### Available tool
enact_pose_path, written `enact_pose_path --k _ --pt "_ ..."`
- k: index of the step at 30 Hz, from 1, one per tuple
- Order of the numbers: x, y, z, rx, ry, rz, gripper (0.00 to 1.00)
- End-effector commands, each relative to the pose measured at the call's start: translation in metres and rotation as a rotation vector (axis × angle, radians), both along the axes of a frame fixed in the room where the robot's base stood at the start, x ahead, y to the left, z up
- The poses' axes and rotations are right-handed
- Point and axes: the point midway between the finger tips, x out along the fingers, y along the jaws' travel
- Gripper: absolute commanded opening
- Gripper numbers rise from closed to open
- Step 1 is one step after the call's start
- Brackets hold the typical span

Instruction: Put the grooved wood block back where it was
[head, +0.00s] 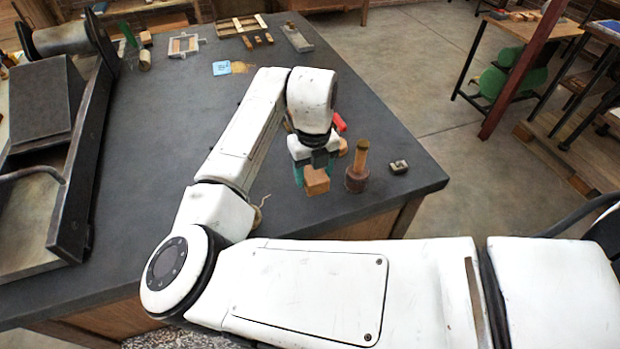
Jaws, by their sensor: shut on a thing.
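A small light-brown wood block (316,183) shows at the end of my arm, over the right front part of the dark table (190,145). My gripper (312,172) points down and is shut on this block. Its fingers and wrist hide the block's upper part. Grooves on it are too small to make out. I cannot tell whether its underside touches the tabletop or hangs just above it.
A wooden-handled tool (357,170) stands close right of the block. A small metal piece (398,167) lies near the table's right corner. A red object (339,122) is behind my gripper. A large press (85,130) fills the left side. The table's middle is mostly clear.

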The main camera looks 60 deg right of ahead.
Motion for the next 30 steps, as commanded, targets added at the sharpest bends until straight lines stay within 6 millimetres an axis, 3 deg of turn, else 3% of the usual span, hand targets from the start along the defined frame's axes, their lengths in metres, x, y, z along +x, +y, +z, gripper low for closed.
enact_pose_path --k 5,12,24,25,30 --pt "0.006 0.001 -0.008 0.001 0.002 0.000 0.24" --pt "0.008 0.001 -0.037 0.000 0.002 0.000 0.24" --pt "0.008 0.000 -0.044 0.000 0.000 0.000 0.24" --pt "0.008 0.001 -0.044 0.000 0.000 0.000 0.59" --pt "0.008 0.001 -0.043 0.000 0.000 0.000 0.76"
